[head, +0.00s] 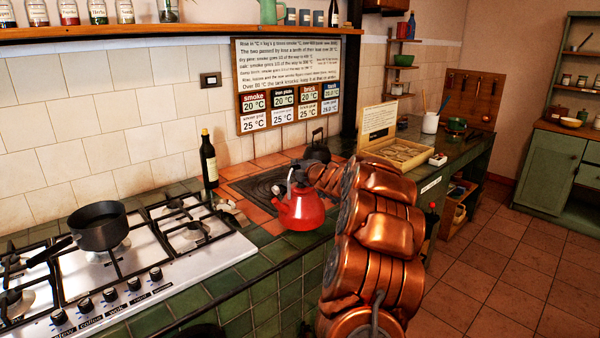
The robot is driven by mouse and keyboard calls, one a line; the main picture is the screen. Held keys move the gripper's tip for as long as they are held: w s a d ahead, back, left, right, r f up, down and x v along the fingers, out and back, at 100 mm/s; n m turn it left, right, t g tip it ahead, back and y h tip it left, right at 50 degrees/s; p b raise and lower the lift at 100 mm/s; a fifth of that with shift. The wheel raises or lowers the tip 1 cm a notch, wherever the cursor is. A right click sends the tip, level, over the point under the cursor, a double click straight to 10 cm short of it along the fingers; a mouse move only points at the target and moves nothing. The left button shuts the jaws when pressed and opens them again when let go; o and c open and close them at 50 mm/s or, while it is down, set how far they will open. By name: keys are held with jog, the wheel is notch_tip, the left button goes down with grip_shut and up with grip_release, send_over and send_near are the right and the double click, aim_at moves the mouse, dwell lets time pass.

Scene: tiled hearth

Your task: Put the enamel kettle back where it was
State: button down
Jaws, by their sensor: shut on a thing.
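The red enamel kettle (303,212) is in the middle of the head view, in front of a dark hearth plate (250,187) set among orange tiles. My gripper (297,177) is at the top of the kettle, shut on it around the handle. My copper-coloured arm reaches in from the lower right and hides part of the counter behind it. The kettle looks upright. I cannot tell whether its base touches the counter or hangs just above it. A black kettle (317,151) stands behind, at the far side of the plate.
A white gas hob (190,262) with a dark saucepan (97,228) is at the left. A dark bottle (209,160) stands between hob and hearth plate. A wooden box (398,152) sits at the right on the counter. A sign board (288,85) hangs on the wall.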

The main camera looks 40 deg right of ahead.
jog(key=shift+w+d+r, duration=0.1)
jog(key=shift+w+d, duration=0.4)
jog(key=shift+d, duration=0.4)
jog(key=shift+w+d+f+p, duration=0.3)
jog(key=shift+d+p, duration=0.05)
jog(key=shift+d, duration=0.05)
jog(key=shift+f+b, duration=0.3)
jog(key=shift+f, duration=1.35)
jog(key=c, duration=1)
grip_release()
jog(key=shift+f, duration=0.1)
jog(key=b+v, duration=0.1)
jog(key=v, duration=1.1)
jog(key=shift+s+b, duration=0.1)
jog(key=shift+b, duration=0.2)
